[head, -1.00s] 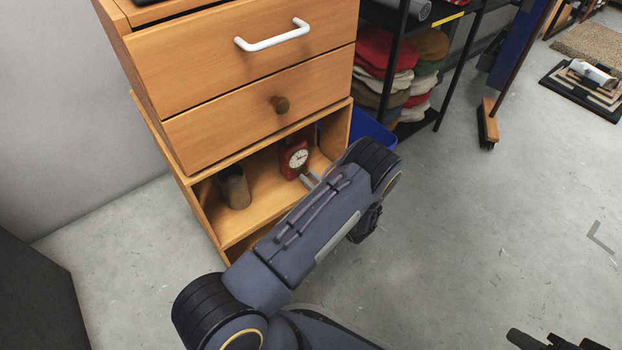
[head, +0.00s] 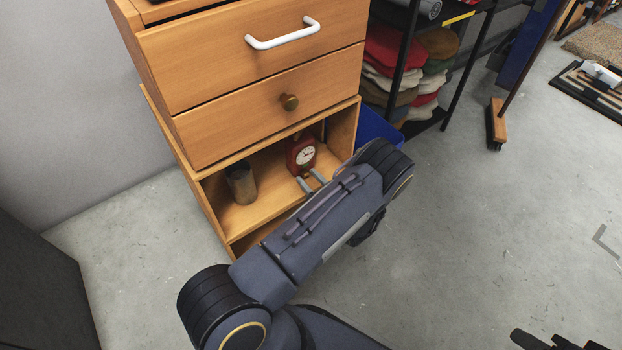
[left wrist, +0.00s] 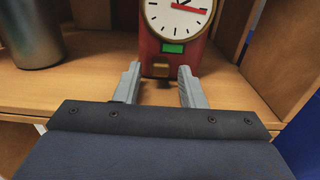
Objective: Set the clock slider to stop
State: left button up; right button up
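The red clock (head: 301,163) with a round white dial stands upright in the open lower compartment of the wooden cabinet. In the left wrist view the clock (left wrist: 183,19) is cut off at the top. A green patch (left wrist: 173,47) shows below its dial, and a small orange-brown piece (left wrist: 160,70), which may be the slider, lies low on its front. My left gripper (head: 311,181) is open and empty, just in front of the clock's base. Its fingers (left wrist: 158,76) stand either side of the clock's lower front; contact is unclear. Part of my right gripper (head: 556,341) shows at the bottom edge.
A metallic cup (head: 241,184) stands left of the clock on the same shelf (left wrist: 80,88). Cabinet side walls and the drawer (head: 270,106) above bound the compartment. A blue bin (head: 378,127) is to the right. The floor in front is clear.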

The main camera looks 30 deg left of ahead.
pick_arm(q)
jog(key=shift+p+v, duration=1.1)
jog(key=shift+v, duration=2.85)
